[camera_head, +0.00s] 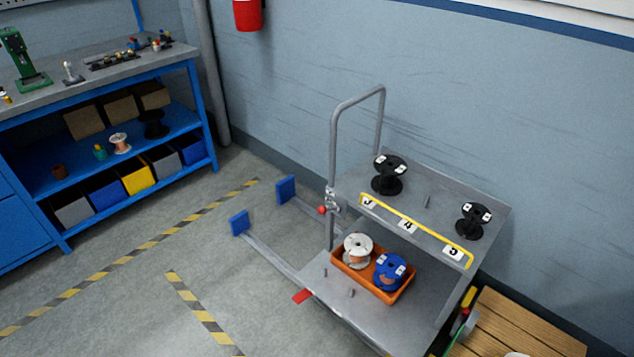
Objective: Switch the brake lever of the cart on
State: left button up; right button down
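A grey cart (345,104) with a tall tube handle stands by the back wall. A small lever with a red knob (322,210) sits on a bracket on the cart's handle post. A flat red tab (302,296) is at the front left corner of the lower shelf. I cannot tell for sure which of these is the brake lever, or whether it is on. Neither of my grippers is in view.
The cart carries black spools (388,176) on top and an orange tray (345,272) with white and blue spools below. Blue floor stops (240,223) stand left of it. A blue workbench (190,75) is at left, a wooden pallet (520,325) at right. Open floor lies between bench and cart.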

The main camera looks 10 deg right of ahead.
aim_at(322, 209)
jog(key=i, duration=1.1)
jog(key=j+u, duration=0.05)
jog(key=j, duration=0.05)
